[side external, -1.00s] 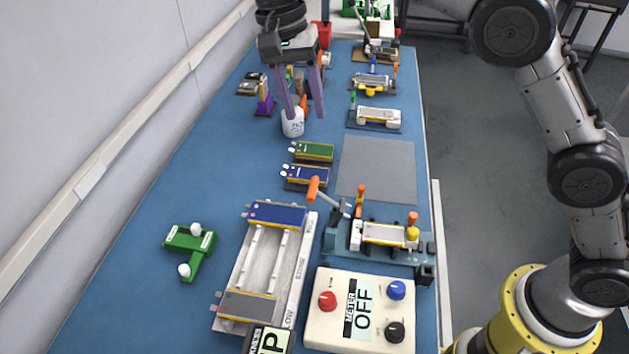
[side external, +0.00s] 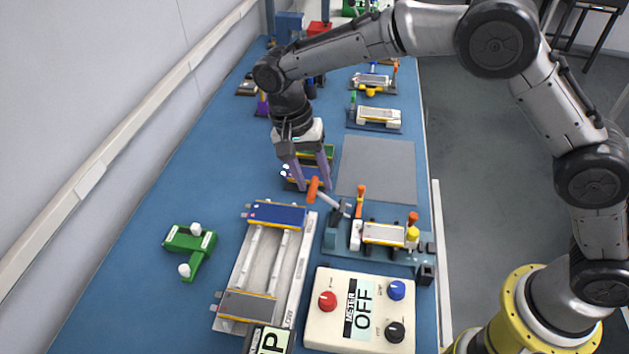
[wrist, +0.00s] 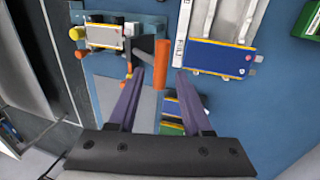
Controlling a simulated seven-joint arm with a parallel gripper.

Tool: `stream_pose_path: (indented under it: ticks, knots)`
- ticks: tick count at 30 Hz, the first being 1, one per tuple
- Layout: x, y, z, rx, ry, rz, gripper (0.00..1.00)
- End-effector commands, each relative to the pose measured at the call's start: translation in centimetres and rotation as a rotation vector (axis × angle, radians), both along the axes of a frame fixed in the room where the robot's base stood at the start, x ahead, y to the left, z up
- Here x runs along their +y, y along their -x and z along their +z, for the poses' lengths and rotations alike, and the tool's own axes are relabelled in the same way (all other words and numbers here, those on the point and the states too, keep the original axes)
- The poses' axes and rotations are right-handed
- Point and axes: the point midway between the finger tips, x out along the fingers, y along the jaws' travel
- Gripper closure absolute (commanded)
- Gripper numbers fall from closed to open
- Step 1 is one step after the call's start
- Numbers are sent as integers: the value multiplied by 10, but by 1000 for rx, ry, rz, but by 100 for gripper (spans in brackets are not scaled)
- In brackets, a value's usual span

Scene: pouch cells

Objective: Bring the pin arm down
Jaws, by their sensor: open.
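The pin arm is a grey lever with an orange handle (side external: 313,190), raised and leaning left from the teal test fixture (side external: 330,238). A pouch cell (side external: 384,233) lies in that fixture, beside upright orange-tipped clamps. My gripper (side external: 316,189) points down with its purple fingers open, at the orange handle. The fixture (wrist: 111,58) shows beyond the fingers.
A white rail tray (side external: 262,250) with blue and grey cells lies in front. A meter box (side external: 325,330) reading OFF stands near the fixture. A green T-shaped part (side external: 190,243) sits at left. Cells lie behind my gripper. The grey mat (side external: 377,168) is clear.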

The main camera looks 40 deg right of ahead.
Motion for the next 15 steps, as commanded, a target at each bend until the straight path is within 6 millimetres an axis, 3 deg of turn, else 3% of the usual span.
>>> stream_pose_path:
  ticks: [6,14,15]
  knots:
    - [-3,2,-13,1,1,0,50]
    - [-3,2,-14,1,1,0,50]
    - [-3,2,-14,1,1,0,56]
